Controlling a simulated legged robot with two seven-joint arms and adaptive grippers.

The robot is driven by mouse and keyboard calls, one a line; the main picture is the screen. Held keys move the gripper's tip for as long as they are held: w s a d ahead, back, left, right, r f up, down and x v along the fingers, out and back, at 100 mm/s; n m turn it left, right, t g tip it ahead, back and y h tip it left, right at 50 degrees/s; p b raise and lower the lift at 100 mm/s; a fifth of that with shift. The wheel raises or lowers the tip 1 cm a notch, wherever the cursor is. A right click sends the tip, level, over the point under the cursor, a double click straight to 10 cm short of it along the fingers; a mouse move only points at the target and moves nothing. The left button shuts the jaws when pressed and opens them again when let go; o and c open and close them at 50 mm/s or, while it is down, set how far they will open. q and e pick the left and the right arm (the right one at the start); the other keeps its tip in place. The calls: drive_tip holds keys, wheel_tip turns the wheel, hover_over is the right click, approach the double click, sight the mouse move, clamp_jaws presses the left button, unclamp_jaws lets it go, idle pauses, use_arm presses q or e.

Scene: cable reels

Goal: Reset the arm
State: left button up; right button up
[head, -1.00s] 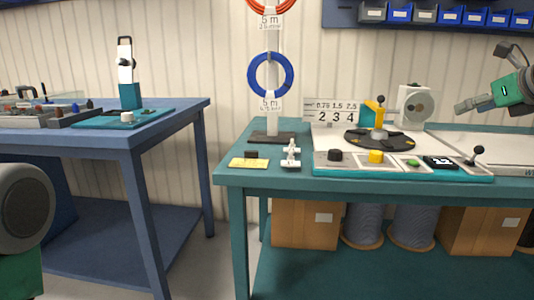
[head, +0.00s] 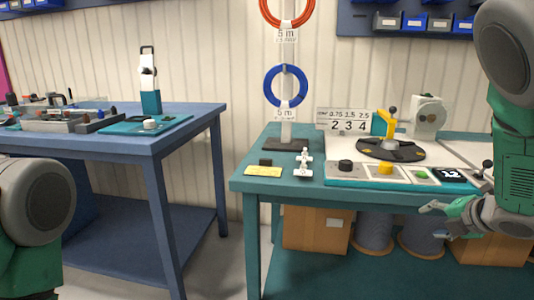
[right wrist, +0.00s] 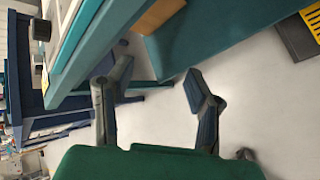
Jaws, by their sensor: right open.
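My right gripper (head: 442,220) hangs in front of the teal table (head: 250,184), below its top near the front edge, at the right of the head view. In the right wrist view its two fingers (right wrist: 155,95) are spread with nothing between them; bare floor and the table's side show past them. My right arm (head: 515,150) bends down from the upper right. Of my left arm only a rounded grey and green link (head: 35,205) shows at the lower left of the head view; the left gripper is out of view.
The teal table bears a cable-measuring machine with a black turntable (head: 390,150), a blue cable coil (head: 285,86) and a red coil (head: 285,10) on a stand. A blue table (head: 150,145) stands left. Boxes (head: 318,230) and reels sit under the teal table.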

drive_tip(key=s+a+f+m+g+p, duration=0.2)
drive_tip(key=s+a+f+m, duration=0.3)
drive_tip(key=s+f+m, duration=0.4)
drive_tip(key=s+a+f+m+g+p, duration=0.1)
drive_tip(key=s+a+f+m+g, duration=0.1)
drive_tip(key=s, duration=0.7)
drive_tip(key=s+a+f+m+g+p, duration=0.2)
drive_tip(key=s+a+f+m+g, duration=0.1)
drive_tip(key=s+a+f+m, duration=0.2)
drive_tip(key=s+a+f+m+g+p, duration=0.2)
drive_tip(key=s+a+f+m, duration=0.2)
drive_tip(key=s, duration=0.9)
drive_tip(key=m, duration=0.2)
drive_tip(key=shift+s+a+f+m+g+h, duration=0.2)
drive_tip(key=shift+s+f+m+g+h, duration=0.1)
drive_tip(key=shift+m+h, duration=0.1)
